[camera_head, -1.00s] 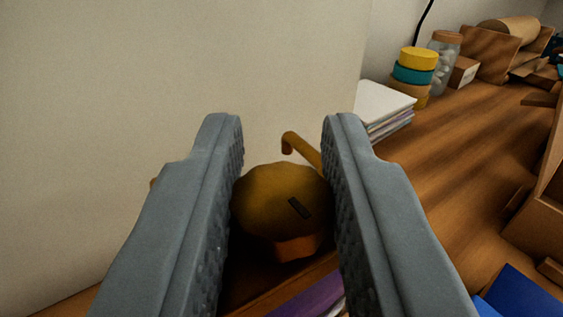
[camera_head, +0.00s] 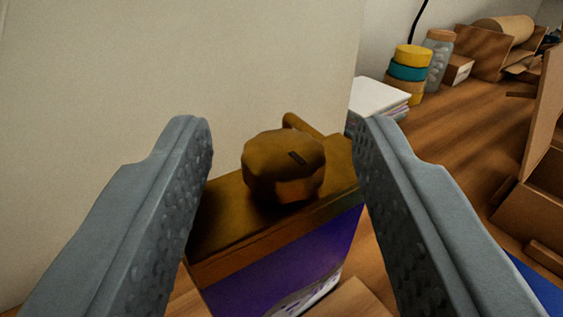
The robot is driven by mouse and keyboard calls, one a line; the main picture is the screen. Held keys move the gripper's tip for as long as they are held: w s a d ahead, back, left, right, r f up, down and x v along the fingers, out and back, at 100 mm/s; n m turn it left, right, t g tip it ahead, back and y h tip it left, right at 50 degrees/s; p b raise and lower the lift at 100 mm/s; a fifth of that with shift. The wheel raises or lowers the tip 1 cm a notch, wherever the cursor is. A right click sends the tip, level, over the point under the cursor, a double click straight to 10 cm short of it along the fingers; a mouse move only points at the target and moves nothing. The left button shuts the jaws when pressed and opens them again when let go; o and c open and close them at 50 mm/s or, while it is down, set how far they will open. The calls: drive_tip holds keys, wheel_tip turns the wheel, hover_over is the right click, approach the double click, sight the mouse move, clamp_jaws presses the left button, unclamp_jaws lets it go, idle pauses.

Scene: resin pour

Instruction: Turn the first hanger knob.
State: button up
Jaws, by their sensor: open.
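The hanger knob (camera_head: 283,168) is a round, faceted brown-gold knob with a short dark mark on its top. It sits on a brown bar (camera_head: 235,222) in the middle of the view. A hook (camera_head: 298,123) of the same colour shows just behind it. My gripper (camera_head: 281,125) is open, with one grey finger to the left of the knob and one to the right. There is a clear gap on both sides and neither finger touches the knob.
A pale wall or panel (camera_head: 180,60) stands close behind the knob. A purple sheet or box (camera_head: 275,270) is below the bar. White stacked papers (camera_head: 378,97), yellow and teal rolls (camera_head: 408,70), a jar (camera_head: 438,60) and cardboard boxes (camera_head: 545,160) are on the wooden table (camera_head: 455,130).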

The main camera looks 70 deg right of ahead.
drive_tip(key=v, duration=1.5)
drive_tip(key=shift+s+a, duration=0.15)
drive_tip(key=s+a+r+n+t+y, duration=0.1)
drive_tip(key=s+r+n+t+y, duration=0.3)
drive_tip(key=r+t, duration=0.4)
drive_tip(key=s+a+r+n+t+y, duration=0.1)
drive_tip(key=s+r+n+t+y, duration=0.35)
drive_tip(key=r, duration=0.55)
drive_tip(key=s+a+f+n+y, duration=0.1)
drive_tip(key=s+y, duration=0.3)
drive_tip(key=s, duration=0.6)
drive_tip(key=s+a+f+n+g+y, duration=0.1)
drive_tip(key=s+n+y, duration=0.3)
drive_tip(key=s, duration=0.6)
drive_tip(key=shift+f, duration=0.85)
